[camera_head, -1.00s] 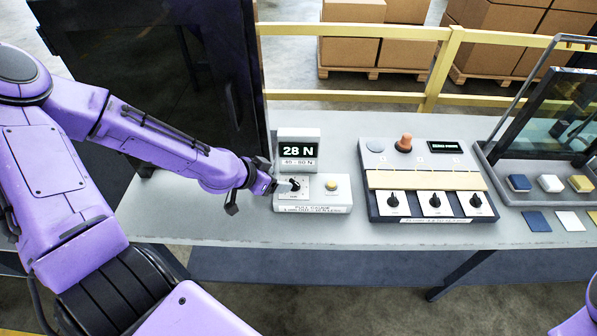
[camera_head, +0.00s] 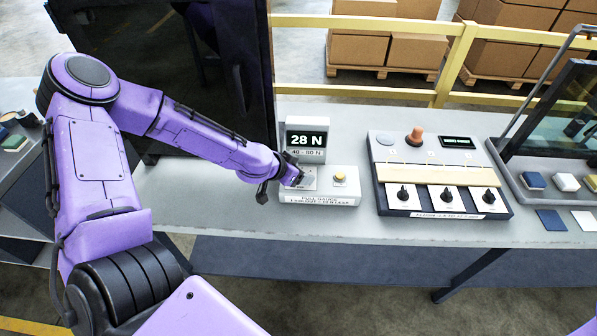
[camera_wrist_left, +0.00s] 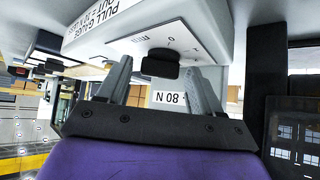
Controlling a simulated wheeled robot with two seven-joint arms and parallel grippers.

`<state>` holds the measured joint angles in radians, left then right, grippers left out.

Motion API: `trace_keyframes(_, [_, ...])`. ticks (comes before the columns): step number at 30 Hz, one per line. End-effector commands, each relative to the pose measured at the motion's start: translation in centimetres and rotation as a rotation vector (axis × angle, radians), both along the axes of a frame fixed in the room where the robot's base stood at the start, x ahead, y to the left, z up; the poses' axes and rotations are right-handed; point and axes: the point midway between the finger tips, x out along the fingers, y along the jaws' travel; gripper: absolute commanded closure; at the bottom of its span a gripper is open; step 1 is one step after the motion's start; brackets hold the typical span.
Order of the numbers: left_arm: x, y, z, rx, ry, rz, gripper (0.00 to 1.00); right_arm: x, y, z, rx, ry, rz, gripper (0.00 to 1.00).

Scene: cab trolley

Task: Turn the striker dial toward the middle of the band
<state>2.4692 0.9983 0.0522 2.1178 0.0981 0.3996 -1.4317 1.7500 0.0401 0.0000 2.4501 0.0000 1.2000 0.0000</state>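The pull gauge (camera_head: 318,193) is a white box on the grey bench, with a small dial plate, a yellow button (camera_head: 339,177) and an upright display (camera_head: 306,139) reading 28 N. A smaller band line below the number ends in 80 N. My left gripper (camera_head: 294,178) is at the dial plate and hides the dial in the head view. In the left wrist view, the black dial knob (camera_wrist_left: 160,64) stands between the two open fingers (camera_wrist_left: 157,85), with a visible gap on each side. My right gripper is not in view.
A panel (camera_head: 438,212) with three black knobs, an orange knob (camera_head: 414,136) and a small screen stands right of the gauge. A tray (camera_head: 530,193) with coloured blocks lies farther right. A dark upright panel (camera_head: 170,70) stands behind my left arm. A yellow rail (camera_head: 380,92) runs behind the bench.

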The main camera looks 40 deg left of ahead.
Motion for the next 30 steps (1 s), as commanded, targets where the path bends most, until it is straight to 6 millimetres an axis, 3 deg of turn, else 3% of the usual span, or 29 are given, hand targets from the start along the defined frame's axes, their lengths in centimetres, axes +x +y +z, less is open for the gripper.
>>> trace_keyframes(1, [0.0, -0.01, 0.01, 0.0, 0.0, 0.0, 0.53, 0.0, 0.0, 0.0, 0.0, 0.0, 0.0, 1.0])
trace_keyframes(4, [0.0, -0.01, 0.01, 0.0, 0.0, 0.0, 0.85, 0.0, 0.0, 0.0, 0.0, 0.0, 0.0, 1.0])
trace_keyframes(17, [-0.02, -0.14, 0.01, 0.001, 0.0, 0.064, 0.86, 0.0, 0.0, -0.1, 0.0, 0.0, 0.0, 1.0])
trace_keyframes(30, [0.07, -0.61, 0.21, 0.006, -0.001, 0.415, 0.86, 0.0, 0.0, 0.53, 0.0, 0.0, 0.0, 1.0])
